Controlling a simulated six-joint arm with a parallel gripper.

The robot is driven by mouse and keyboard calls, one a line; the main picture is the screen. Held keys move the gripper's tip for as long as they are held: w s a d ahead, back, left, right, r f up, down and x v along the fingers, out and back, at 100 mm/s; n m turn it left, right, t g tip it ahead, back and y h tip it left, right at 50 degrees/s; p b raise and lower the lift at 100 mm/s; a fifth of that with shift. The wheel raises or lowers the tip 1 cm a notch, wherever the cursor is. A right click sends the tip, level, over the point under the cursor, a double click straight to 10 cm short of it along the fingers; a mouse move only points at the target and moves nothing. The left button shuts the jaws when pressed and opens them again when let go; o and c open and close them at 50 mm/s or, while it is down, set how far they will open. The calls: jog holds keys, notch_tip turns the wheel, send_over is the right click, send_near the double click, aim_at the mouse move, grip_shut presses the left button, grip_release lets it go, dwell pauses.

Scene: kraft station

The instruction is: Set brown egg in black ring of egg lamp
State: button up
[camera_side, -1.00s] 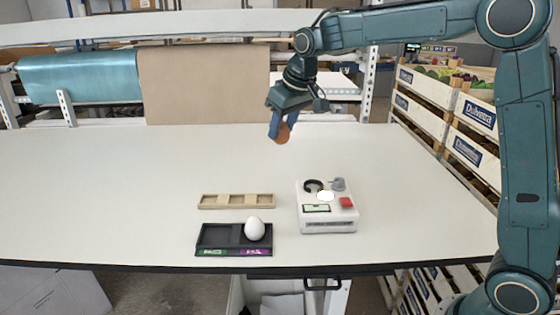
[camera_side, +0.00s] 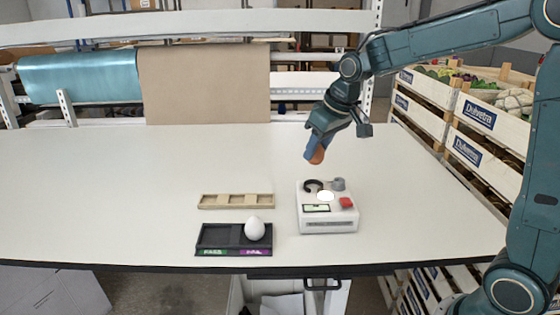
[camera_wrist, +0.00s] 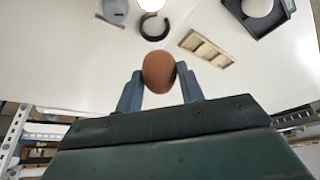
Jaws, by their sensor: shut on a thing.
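My gripper (camera_side: 313,156) is shut on the brown egg (camera_side: 317,155), held in the air above and behind the egg lamp. In the wrist view the brown egg (camera_wrist: 158,72) sits between the two blue-grey fingers of my gripper (camera_wrist: 160,82). The egg lamp (camera_side: 328,222) is a white box with a bright round light, a red button, a small display and a grey knob. Its black ring (camera_side: 313,185) lies at the back left of its top and looks empty. The black ring (camera_wrist: 145,32) also shows in the wrist view, beyond the egg, with a gap in its circle.
A black tray (camera_side: 213,237) with green and purple labels stands left of the lamp and holds a white egg (camera_side: 254,229). An empty wooden holder (camera_side: 236,201) lies behind the tray. Crates (camera_side: 476,140) of produce stand at the right. The table's left side is clear.

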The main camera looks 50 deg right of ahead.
jog(key=shift+f, duration=0.15)
jog(key=shift+f, duration=2.55)
jog(key=shift+f, duration=0.7)
dwell(0.8)
jog(key=o, duration=0.8)
jog(key=shift+r, duration=0.2)
jog(key=shift+r, duration=3.75)
